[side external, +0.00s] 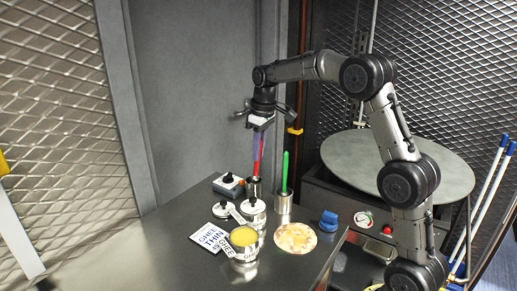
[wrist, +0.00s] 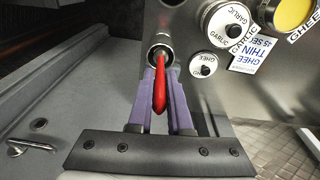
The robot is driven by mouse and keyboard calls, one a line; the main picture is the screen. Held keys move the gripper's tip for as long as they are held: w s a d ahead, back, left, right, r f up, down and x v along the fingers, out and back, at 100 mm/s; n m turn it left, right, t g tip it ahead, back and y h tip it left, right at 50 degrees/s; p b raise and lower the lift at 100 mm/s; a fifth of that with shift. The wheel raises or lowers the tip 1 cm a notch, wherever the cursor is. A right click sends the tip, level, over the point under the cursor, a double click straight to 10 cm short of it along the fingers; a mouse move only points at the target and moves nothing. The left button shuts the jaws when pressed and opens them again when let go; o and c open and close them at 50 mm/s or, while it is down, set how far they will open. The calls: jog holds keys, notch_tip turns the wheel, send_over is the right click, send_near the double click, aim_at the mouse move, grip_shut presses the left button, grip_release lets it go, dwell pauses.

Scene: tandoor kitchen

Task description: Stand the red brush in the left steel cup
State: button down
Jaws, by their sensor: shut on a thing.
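The red brush (side external: 261,150) hangs about upright below my gripper (side external: 258,143), whose purple fingers are shut on it. In the wrist view the red brush (wrist: 160,92) lies between the fingers (wrist: 160,78) and points at the mouth of the left steel cup (wrist: 160,55). In the side view the left steel cup (side external: 253,188) stands directly under the brush. The brush's lower end is at the cup's rim; I cannot tell how far inside it is. The right steel cup (side external: 284,203) holds a green brush (side external: 285,172) upright.
Two lidded tins (side external: 253,207) (side external: 223,209) and an open ghee tin (side external: 245,243) stand in front of the cups. A printed card (side external: 211,238), a flatbread (side external: 296,239) and a blue object (side external: 329,221) lie nearby. A small knobbed box (side external: 228,186) stands left of the left cup.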

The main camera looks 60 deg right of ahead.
jog(key=c, duration=0.8)
grip_release()
jog(key=shift+o, duration=0.2)
notch_tip(320, 180, up, 14)
jog(key=s, duration=0.1)
jog(key=shift+s+f, duration=0.15)
jog(key=shift+s, duration=0.15)
jog(key=shift+a, duration=0.15)
